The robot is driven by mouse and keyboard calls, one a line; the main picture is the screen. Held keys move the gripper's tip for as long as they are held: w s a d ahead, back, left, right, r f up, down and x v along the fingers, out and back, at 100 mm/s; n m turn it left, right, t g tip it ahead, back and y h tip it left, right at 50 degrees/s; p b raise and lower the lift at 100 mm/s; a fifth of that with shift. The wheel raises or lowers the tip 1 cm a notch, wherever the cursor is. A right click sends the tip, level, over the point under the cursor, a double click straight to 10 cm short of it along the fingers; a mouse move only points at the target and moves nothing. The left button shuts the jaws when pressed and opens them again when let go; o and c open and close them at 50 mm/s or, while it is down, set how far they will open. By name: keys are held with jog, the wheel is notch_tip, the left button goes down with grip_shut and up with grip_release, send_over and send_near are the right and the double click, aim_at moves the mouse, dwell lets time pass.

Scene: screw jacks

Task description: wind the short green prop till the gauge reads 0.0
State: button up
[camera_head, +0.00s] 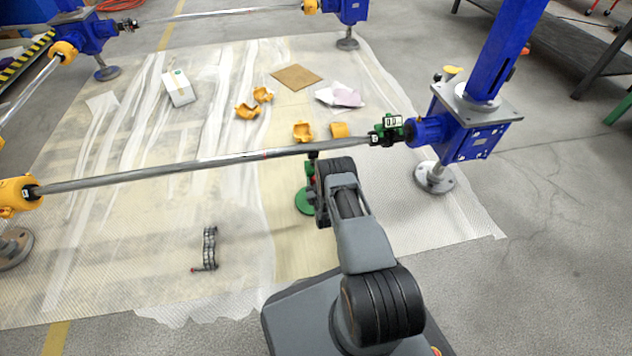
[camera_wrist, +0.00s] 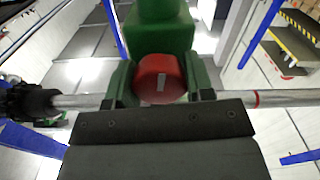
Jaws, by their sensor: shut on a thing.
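The short green prop (camera_head: 305,201) stands on the mat under the long grey bar (camera_head: 180,169), its round green foot showing in the head view. My arm hides much of its body. In the wrist view, the prop's green body (camera_wrist: 158,42) and a round red part with a white mark (camera_wrist: 160,82) lie just beyond my gripper's dark front.
A blue post with a jack block (camera_head: 474,125) stands right of the gauge. A yellow collar (camera_head: 18,194) holds the bar's left end. Yellow half-shells (camera_head: 303,131), a white box (camera_head: 179,87) and a dark jointed item (camera_head: 209,248) lie on the sheeted floor.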

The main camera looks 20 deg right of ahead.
jog(key=shift+c, duration=1)
jog(key=shift+m+b, duration=0.4)
jog(key=shift+m, duration=0.5)
jog(key=o, duration=0.9)
jog(key=shift+s, duration=0.1)
jog(key=s+a+p, duration=0.1)
jog(key=s, duration=0.3)
jog(key=s+p, duration=0.2)
jog(key=s, duration=0.3)
jog(key=s+a+p, duration=0.1)
jog(key=s+p, duration=0.1)
jog(key=s, duration=0.2)
jog(key=shift+s+a, duration=0.2)
jog(key=shift+a, duration=0.15)
